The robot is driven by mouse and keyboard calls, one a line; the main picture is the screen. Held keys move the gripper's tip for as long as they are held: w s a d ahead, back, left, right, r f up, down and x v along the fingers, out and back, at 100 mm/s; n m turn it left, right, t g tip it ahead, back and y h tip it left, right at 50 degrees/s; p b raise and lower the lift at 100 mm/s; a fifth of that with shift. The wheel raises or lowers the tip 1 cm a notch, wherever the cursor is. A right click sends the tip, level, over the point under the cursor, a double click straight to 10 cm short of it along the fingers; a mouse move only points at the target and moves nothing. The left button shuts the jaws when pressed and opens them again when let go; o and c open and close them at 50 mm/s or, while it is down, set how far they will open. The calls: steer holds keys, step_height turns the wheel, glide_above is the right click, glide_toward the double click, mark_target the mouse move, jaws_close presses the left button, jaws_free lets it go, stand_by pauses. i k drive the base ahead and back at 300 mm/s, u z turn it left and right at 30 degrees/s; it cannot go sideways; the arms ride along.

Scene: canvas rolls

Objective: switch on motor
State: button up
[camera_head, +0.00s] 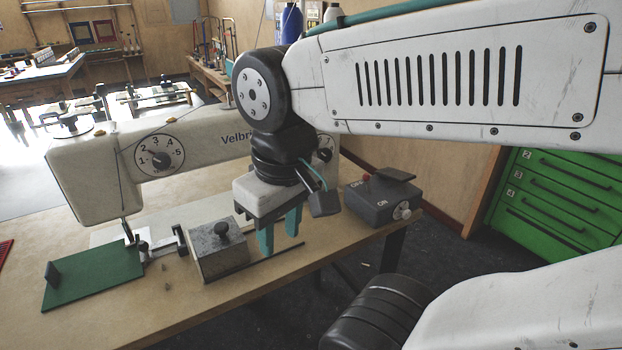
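A dark grey switch box (372,206) sits at the right end of the wooden table. It has a red button (366,178), lettering that reads ON, a raised dark flap (394,174) on top and a silver knob (402,212) on its front right. Whether the motor is on cannot be told. My gripper (280,236) points down with two teal fingers apart and nothing between them. It is left of the switch box, not touching it. A cream sewing machine (95,175) with a numbered dial (160,158) stands behind; my arm hides part of it.
A grey metal block with a black knob (218,252) stands left of my gripper, with a thin dark rod (262,262) beside it. A green plate (95,277) lies at the left. The table's front edge (265,292) is close. Green drawers (560,200) stand at the right.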

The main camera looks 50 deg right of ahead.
mark_target(365, 177)
steer(key=u, duration=1.9)
steer(key=k, duration=0.4)
steer(key=z, duration=3)
